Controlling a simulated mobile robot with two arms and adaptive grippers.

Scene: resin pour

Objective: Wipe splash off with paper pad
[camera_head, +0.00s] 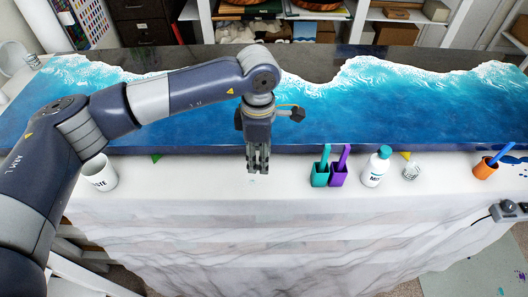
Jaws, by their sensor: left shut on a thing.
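My left gripper (258,170) points down over the white marbled cover in front of the blue resin panel (330,125). Its fingers are close together on a small pale thing, which I take to be the paper pad; it hardly stands out from the white cover. A faint pale bluish mark (252,181) shows just below the fingertips; I cannot tell whether it is splash or part of the pad. Blue splash spots (511,159) lie on the white cover at the far right. My right gripper is not in view.
A white cup (100,173) stands left of the gripper. To its right stand a teal holder (320,176), a purple holder (338,176), a white bottle (375,168), a small clear cup (411,172) and an orange cup (485,170). The front cover is clear.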

